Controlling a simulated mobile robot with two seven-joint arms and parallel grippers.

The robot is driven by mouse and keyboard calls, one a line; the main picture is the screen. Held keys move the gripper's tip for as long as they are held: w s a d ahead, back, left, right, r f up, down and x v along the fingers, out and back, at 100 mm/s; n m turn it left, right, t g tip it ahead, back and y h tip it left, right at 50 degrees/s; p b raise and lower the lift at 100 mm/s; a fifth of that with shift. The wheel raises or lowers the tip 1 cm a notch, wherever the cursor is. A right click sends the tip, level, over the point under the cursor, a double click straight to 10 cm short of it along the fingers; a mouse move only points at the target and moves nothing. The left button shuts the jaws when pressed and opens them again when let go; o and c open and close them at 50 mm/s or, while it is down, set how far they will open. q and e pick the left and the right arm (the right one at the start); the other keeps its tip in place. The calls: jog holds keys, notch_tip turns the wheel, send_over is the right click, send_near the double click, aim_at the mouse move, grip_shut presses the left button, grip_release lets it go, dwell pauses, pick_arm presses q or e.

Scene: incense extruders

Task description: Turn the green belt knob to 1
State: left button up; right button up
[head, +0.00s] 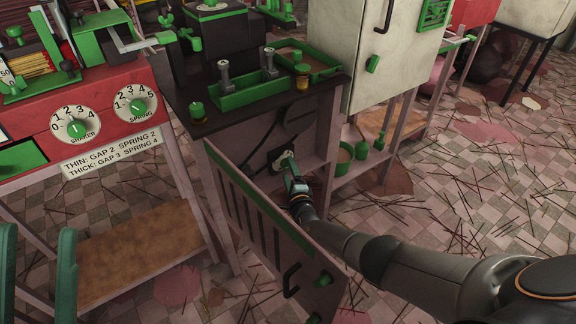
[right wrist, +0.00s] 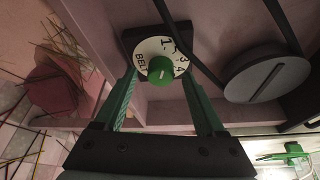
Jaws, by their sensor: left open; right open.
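The green belt knob (right wrist: 160,70) sits on a round white dial (right wrist: 142,48) marked BELT, with numbers starting at 1 near the top. A short pale mark shows on the knob's face; I cannot tell exactly which number it points to. My right gripper (right wrist: 157,77) is open, its green fingers on either side of the knob, with a gap on each side. In the head view the right gripper (head: 292,178) reaches into the low cabinet and largely hides the knob; the dial (head: 281,162) shows partly. My left gripper (head: 37,250) is open and empty at the lower left.
An open slatted door (head: 262,222) hangs in front of the cabinet, close to my right arm. A black belt and a grey pulley (right wrist: 267,78) lie beside the dial. The red panel at left carries the shaker dial (head: 75,127) and spring dial (head: 137,104).

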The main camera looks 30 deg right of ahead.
pick_arm(q)
notch_tip(320, 180, up, 8)
jog(key=f+m+p, duration=0.1)
jog(key=p, duration=0.5)
jog(key=w+a+f+n+y, duration=0.1)
jog(key=w+f+n+y, duration=0.3)
jog(key=f+y, duration=0.1)
jog(key=shift+w+a+f+y, duration=0.15)
jog(key=shift+a+f+y, duration=0.2)
jog(key=shift+f, duration=0.5)
pick_arm(e)
jog(key=v, duration=1)
jog(key=shift+s, duration=0.4)
pick_arm(q)
jog(key=shift+d+r, duration=0.1)
